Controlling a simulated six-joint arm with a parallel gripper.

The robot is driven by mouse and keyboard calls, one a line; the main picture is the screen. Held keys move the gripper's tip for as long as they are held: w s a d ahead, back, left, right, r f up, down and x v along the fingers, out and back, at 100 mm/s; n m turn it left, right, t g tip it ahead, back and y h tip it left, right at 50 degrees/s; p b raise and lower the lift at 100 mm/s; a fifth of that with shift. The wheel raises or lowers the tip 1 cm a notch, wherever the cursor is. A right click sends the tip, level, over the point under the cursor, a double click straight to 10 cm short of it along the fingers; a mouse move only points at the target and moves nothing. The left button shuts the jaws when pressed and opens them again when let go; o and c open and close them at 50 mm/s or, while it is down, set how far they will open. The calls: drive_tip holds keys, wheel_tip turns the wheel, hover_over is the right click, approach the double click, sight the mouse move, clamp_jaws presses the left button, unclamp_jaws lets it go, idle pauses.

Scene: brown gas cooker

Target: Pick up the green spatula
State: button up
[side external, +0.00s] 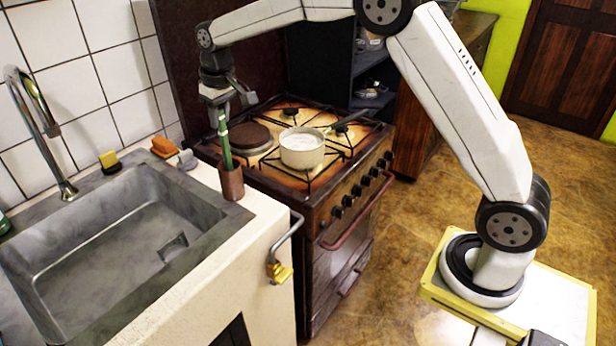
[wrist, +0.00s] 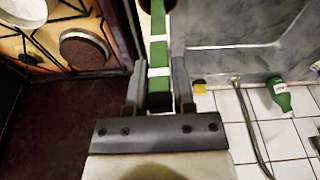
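The green spatula (side external: 226,150) has a green handle with white bands. It stands nearly upright, slightly tilted, with its lower end inside a brown cup (side external: 232,184) on the counter corner. My gripper (side external: 217,98) is above the cup at the top of the handle. In the wrist view the banded handle (wrist: 159,54) runs between the two fingers of my gripper (wrist: 160,85), which appear closed against its sides. The spatula's lower end is hidden in the cup.
A stove (side external: 335,190) stands right of the cup, with a cream saucepan (side external: 302,149) on it. A sink (side external: 110,235) with a tap (side external: 45,130) is at left. Sponges (side external: 165,147) lie behind the cup. A green bottle (wrist: 278,95) shows in the wrist view.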

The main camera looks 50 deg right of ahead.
clamp_jaws()
drive_tip(key=shift+r, duration=0.1)
wheel_tip(320, 180, up, 12)
drive_tip(key=s, duration=1.8)
idle(0.7)
idle(0.6)
